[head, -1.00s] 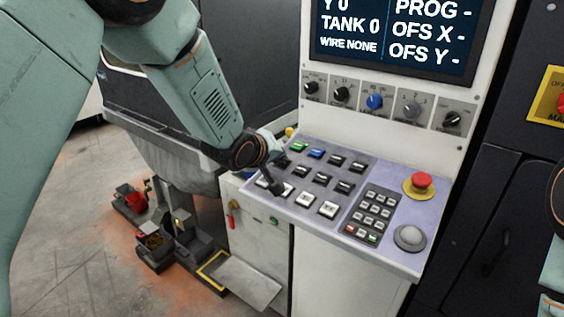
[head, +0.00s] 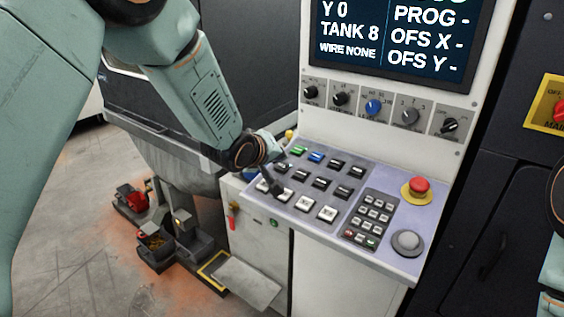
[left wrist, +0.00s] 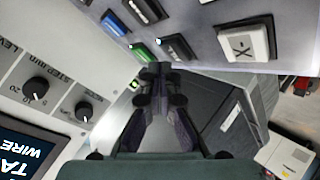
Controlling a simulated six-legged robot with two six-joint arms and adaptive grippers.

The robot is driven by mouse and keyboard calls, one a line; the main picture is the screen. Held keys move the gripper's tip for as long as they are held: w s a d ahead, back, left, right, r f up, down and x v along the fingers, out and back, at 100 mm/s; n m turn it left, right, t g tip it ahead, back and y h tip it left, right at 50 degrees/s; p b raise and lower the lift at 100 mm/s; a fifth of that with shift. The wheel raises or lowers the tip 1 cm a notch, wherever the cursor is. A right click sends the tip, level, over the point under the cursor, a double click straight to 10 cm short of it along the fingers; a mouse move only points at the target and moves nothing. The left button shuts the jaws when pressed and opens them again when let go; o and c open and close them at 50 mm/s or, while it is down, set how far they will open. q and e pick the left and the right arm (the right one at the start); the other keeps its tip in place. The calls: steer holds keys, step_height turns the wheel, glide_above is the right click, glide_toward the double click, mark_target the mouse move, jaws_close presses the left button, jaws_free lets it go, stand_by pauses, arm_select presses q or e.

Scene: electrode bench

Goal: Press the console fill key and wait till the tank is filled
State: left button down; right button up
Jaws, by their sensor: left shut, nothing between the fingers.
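The console panel (head: 372,182) carries rows of keys, among them a green key (head: 298,150) and a blue key (head: 316,157). My left gripper (head: 276,188) is shut and empty over the panel's left side, pointing down. In the left wrist view, its fingertips (left wrist: 158,70) are close to a dark key (left wrist: 178,45) beside the green key. I cannot tell whether they touch it, nor which key is the fill key. The screen (head: 395,38) reads TANK 8 and WIRE NONE. My right gripper is not in view.
A red emergency button (head: 419,187), a grey ball (head: 408,241) and a keypad (head: 370,218) lie to the right on the panel. Rotary knobs (head: 374,107) line the upright face above. The tank (head: 165,150) stands behind my left arm.

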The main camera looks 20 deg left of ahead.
mark_target(276, 176)
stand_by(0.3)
arm_select(q)
steer(key=shift+s+a+r+p, duration=0.1)
steer(key=shift+r+p, duration=0.75)
steer(key=shift+r, duration=0.1)
steer(key=r+p, duration=0.3)
steer(key=shift+s+a, duration=0.1)
steer(key=shift+s, duration=0.3)
